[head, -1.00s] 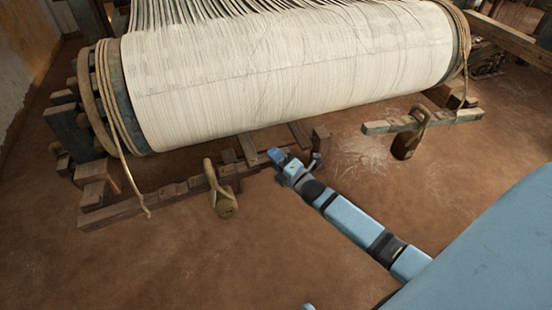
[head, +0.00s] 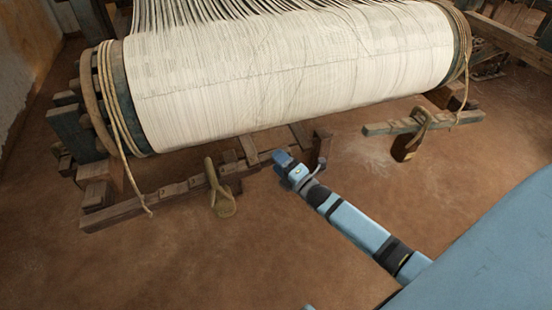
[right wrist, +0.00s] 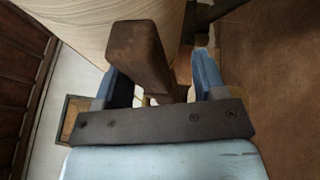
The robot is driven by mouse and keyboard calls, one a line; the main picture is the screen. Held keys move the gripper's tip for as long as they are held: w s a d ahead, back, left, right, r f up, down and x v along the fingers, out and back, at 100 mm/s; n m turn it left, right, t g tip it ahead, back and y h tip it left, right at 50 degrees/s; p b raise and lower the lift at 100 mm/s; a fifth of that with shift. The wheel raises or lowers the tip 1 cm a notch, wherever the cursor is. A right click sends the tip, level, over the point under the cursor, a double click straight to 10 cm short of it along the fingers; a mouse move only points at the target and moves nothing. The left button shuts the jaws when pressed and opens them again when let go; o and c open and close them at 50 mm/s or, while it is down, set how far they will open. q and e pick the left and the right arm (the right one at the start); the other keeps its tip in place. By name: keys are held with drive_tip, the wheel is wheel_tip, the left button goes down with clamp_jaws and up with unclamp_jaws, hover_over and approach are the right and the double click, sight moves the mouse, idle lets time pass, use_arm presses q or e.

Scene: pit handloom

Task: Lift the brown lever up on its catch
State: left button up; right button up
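The brown lever (right wrist: 140,52) is a thick wooden bar between the two blue fingers of my right gripper (right wrist: 163,82) in the right wrist view. A narrow gap shows beside the right finger, so the gripper looks open around the bar; contact on the left side is unclear. In the head view my right gripper (head: 300,160) is low in front of the cloth roll, with a brown upright piece (head: 322,143) just beside it that seems to be the lever. The catch cannot be made out. My left gripper is not in view.
The large cream cloth roll (head: 300,75) hangs just above and behind the gripper. A notched wooden beam (head: 130,208) with a pale wooden piece (head: 222,202) lies to the left. Another notched bar (head: 385,128) lies to the right. The earth floor in front is clear.

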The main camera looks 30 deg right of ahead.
use_arm(q)
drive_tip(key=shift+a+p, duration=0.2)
drive_tip(key=shift+p, duration=0.5)
use_arm(e)
drive_tip(key=v, duration=1.2)
drive_tip(key=shift+s+r, duration=0.1)
